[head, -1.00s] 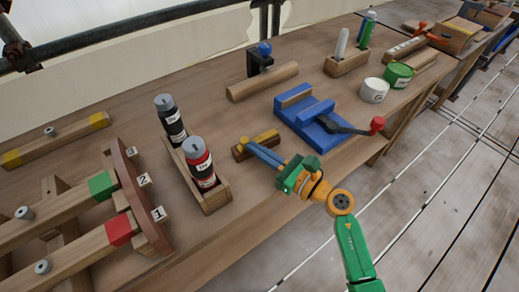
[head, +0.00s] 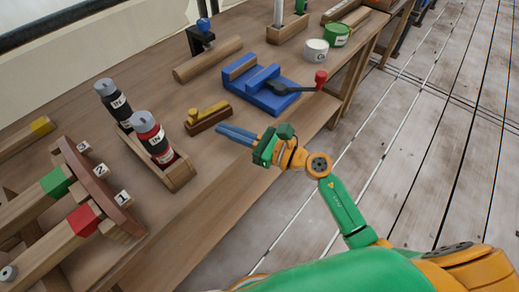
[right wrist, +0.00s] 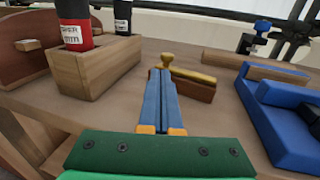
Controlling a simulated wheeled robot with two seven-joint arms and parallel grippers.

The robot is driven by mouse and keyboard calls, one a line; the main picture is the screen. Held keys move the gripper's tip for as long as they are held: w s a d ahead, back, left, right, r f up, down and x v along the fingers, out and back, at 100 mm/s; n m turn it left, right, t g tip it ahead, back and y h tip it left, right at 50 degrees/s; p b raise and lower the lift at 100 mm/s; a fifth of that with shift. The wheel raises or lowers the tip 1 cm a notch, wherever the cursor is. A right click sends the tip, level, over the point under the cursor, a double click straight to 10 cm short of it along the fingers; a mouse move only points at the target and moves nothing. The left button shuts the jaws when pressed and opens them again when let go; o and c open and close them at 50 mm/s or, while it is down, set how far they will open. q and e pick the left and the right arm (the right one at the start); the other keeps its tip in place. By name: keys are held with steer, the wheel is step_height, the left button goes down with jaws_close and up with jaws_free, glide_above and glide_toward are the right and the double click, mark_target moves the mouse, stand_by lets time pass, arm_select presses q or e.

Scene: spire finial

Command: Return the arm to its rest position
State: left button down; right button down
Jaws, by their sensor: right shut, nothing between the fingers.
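My right gripper (head: 219,131) has its two blue fingers together and empty. It is above the front part of the wooden bench (head: 195,215), just in front of a small wooden block with a yellow top and knob (head: 208,118). In the right wrist view the shut fingers (right wrist: 162,78) point forward, with the block (right wrist: 192,88) just beyond and to the right of their tips. My right arm reaches in from the lower right over the bench's front edge. My left gripper is not in view.
A wooden tray (head: 178,178) with red and black bottles stands left of the gripper. The blue vise (head: 262,92) with its red-knobbed handle is behind and right. Numbered wooden rails (head: 90,200) are at lower left. Open floor lies right of the bench.

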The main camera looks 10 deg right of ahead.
steer(key=b+v, duration=0.2)
steer(key=v, duration=0.5)
steer(key=w+d+r+m+t+h, duration=0.2)
steer(key=d+r+m+t+h, duration=0.25)
steer(key=m, duration=0.55)
steer(key=d+f+m+t+h, duration=0.1)
steer(key=d+f+m+h, duration=0.1)
steer(key=d+m+h, duration=0.6)
steer(key=d+f+m+t+h, duration=0.1)
steer(key=d+f+m+h, duration=0.2)
steer(key=m, duration=1)
steer(key=s+a+f+m+g, duration=0.1)
steer(key=s+f+m+g, duration=0.85)
steer(key=f, duration=0.45)
steer(key=s+a+f+m+g+y, duration=0.2)
steer(key=s+a+f+m+g, duration=0.3)
steer(key=s, duration=0.4)
step_height(320, 180, down, 13)
steer(key=s+n+g+p, duration=0.1)
steer(key=s+n+p, duration=0.15)
steer(key=p, duration=0.25)
steer(key=s+d+f+g+p, duration=0.1)
steer(key=s+f+p, duration=0.1)
steer(key=s+f, duration=0.4)
steer(key=s, duration=0.5)
steer(key=shift+s+d+m+g, duration=0.2)
steer(key=shift+d+m+g, duration=0.1)
steer(key=shift+m, duration=0.1)
